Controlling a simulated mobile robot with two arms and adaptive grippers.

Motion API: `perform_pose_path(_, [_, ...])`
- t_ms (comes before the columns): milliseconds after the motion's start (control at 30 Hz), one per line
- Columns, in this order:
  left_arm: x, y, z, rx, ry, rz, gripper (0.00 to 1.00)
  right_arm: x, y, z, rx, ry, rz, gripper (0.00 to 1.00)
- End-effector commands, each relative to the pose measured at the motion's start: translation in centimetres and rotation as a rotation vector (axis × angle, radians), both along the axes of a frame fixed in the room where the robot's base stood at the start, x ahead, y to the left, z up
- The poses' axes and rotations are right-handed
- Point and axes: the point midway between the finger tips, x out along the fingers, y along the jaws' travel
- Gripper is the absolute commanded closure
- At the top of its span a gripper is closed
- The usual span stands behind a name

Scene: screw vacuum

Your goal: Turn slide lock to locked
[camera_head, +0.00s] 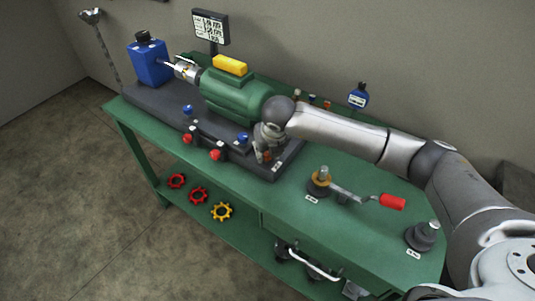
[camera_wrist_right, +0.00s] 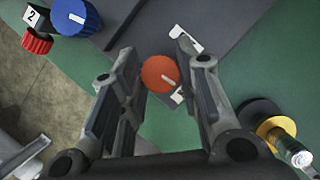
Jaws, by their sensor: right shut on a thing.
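A round orange-red knob (camera_wrist_right: 160,73) with a white pointer mark sits at the near right end of the dark base (camera_head: 155,105) of the green machine (camera_head: 238,95). I cannot read whether its pointer stands at locked. My right gripper (camera_head: 264,155) reaches down over this knob; in the right wrist view (camera_wrist_right: 157,62) its two fingers stand on either side of the knob and are shut on it. In the head view the gripper hides most of the knob. White labels lie beside it, partly hidden by a finger. My left gripper is not in view.
Blue knobs (camera_head: 242,138) and red knobs (camera_head: 215,155) line the base's front edge. A crank with a red handle (camera_head: 392,202) stands on the green bench (camera_head: 290,205) to the right. Handwheels (camera_head: 198,194) lie on the lower shelf.

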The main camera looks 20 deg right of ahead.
Motion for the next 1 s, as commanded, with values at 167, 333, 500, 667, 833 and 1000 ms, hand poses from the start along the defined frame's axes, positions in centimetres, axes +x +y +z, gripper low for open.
perform_pose_path(167, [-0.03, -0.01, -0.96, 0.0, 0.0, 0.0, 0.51, -0.02, 0.11, -0.18, 0.001, 0.001, -0.073, 0.93])
perform_pose_path(333, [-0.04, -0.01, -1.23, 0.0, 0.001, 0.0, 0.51, -0.03, 0.08, -0.1, 0.0, 0.002, -0.112, 0.93])
perform_pose_path(500, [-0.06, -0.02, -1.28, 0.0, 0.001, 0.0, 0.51, -0.04, 0.07, -0.05, 0.0, 0.003, -0.126, 0.93])
perform_pose_path(667, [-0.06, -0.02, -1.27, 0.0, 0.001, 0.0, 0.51, -0.05, 0.06, -0.04, 0.0, 0.003, -0.126, 0.93])
perform_pose_path(833, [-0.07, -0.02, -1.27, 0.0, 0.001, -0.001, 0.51, -0.05, 0.07, -0.05, 0.0, 0.003, -0.126, 0.68])
perform_pose_path(1000, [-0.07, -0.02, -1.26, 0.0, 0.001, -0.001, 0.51, -0.04, 0.07, -0.05, 0.0, 0.003, -0.125, 0.47])
